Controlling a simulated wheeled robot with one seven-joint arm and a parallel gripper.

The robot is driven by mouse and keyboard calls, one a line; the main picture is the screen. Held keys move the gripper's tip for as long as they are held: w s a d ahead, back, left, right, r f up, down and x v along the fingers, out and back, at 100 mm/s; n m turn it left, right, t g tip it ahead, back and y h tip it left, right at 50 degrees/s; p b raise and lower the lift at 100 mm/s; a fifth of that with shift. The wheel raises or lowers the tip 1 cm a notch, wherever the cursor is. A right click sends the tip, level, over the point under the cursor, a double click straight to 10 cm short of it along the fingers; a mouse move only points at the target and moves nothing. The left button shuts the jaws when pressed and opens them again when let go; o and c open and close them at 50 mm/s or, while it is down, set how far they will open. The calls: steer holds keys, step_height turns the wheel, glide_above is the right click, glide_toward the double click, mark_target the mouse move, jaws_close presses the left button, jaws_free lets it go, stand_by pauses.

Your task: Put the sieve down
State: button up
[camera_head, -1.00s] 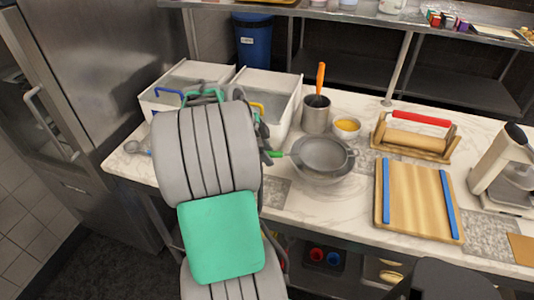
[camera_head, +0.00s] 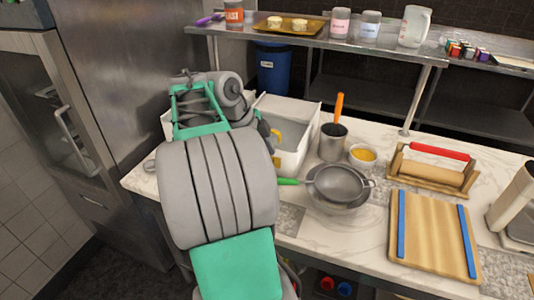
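The sieve (camera_head: 338,183) is a round grey mesh with a green handle (camera_head: 288,181) pointing left. It rests on or just over a metal bowl (camera_head: 338,208) on the marble counter; contact between them is unclear. My arm's large grey and green links fill the left centre, and the wrist is raised in front of the white bins. My gripper's fingers are hidden behind the arm, so I see no grip on the sieve. The near end of the handle lies close to the arm's right edge.
A metal pot (camera_head: 332,142) with an orange-handled tool and a small bowl (camera_head: 363,155) of yellow food stand behind the sieve. A rolling pin stand (camera_head: 432,171) and a wooden board (camera_head: 432,232) are to the right. A white bin (camera_head: 290,150) is at left. Bare counter lies in front.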

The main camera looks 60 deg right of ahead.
steer(key=w+a+n+t, duration=0.4)
steer(key=w+a+n, duration=0.6)
steer(key=a+n, duration=0.4)
steer(key=a+f+n+t+y, duration=0.1)
steer(key=a+f+n+y, duration=0.1)
steer(key=a+n, duration=0.6)
steer(key=a+f+n+t+y, duration=0.2)
steer(key=a+n, duration=0.7)
steer(key=a, duration=0.8)
steer(key=shift+s+f, duration=0.4)
steer(key=shift+f, duration=0.3)
steer(key=shift+a, duration=0.1)
